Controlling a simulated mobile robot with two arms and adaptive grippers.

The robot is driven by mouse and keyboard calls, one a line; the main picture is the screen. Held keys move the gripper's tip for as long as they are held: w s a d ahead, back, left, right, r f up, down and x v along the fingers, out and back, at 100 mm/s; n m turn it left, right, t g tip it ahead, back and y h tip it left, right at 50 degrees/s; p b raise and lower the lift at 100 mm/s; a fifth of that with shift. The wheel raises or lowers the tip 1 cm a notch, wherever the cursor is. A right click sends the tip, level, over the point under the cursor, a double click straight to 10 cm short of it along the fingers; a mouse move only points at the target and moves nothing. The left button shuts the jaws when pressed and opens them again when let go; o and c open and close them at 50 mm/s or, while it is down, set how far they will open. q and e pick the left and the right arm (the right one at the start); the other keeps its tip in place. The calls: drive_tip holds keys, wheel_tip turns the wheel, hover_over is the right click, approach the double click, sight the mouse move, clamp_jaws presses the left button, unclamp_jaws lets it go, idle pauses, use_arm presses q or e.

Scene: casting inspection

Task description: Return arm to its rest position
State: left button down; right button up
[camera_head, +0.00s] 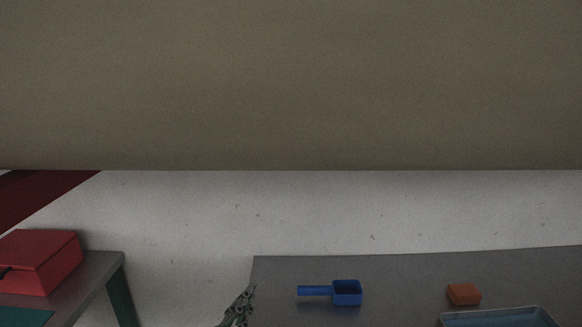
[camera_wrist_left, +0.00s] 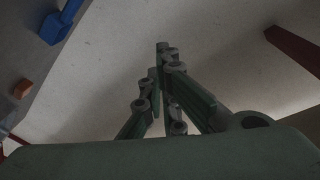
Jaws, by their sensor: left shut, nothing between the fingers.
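My left gripper (camera_head: 242,300) shows at the bottom of the head view, at the left edge of the grey table. In the left wrist view its fingers (camera_wrist_left: 163,52) are together, with nothing between them, over the pale floor. It is apart from the blue scoop, which lies to its right in the head view. My right gripper is in neither view.
The grey table (camera_head: 400,275) holds a blue scoop (camera_head: 347,293), an orange block (camera_head: 463,294) and a blue tray (camera_head: 500,317), cut off below. At left, a red box (camera_head: 40,262) stands on another table (camera_head: 95,272). Pale floor (camera_head: 180,250) lies between the tables.

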use_arm(q)
drive_tip(key=s+a+f+n+g+y, duration=0.1)
drive_tip(key=s+a+f+n+g, duration=0.15)
drive_tip(key=f, duration=0.35)
drive_tip(key=s+a+f+n+g+y, duration=0.1)
drive_tip(key=s+a+f+g+y, duration=0.15)
drive_tip(key=a+f, duration=0.2)
drive_tip(key=s+a+f+n+g, duration=0.2)
drive_tip(key=s+f+g, duration=0.3)
drive_tip(key=s+f, duration=0.45)
drive_tip(key=s+a+f+n+g, duration=0.25)
drive_tip(key=s+f+g, duration=0.3)
drive_tip(key=s, duration=0.75)
wheel_tip(320, 180, down, 26)
drive_tip(key=s+m, duration=0.1)
drive_tip(key=s+a+f+g, duration=0.1)
drive_tip(key=s+a+f, duration=0.2)
drive_tip(key=s+f, duration=1.3)
drive_tip(key=shift+s+f, duration=0.3)
drive_tip(key=shift+s, duration=0.2)
drive_tip(key=shift+g, duration=0.25)
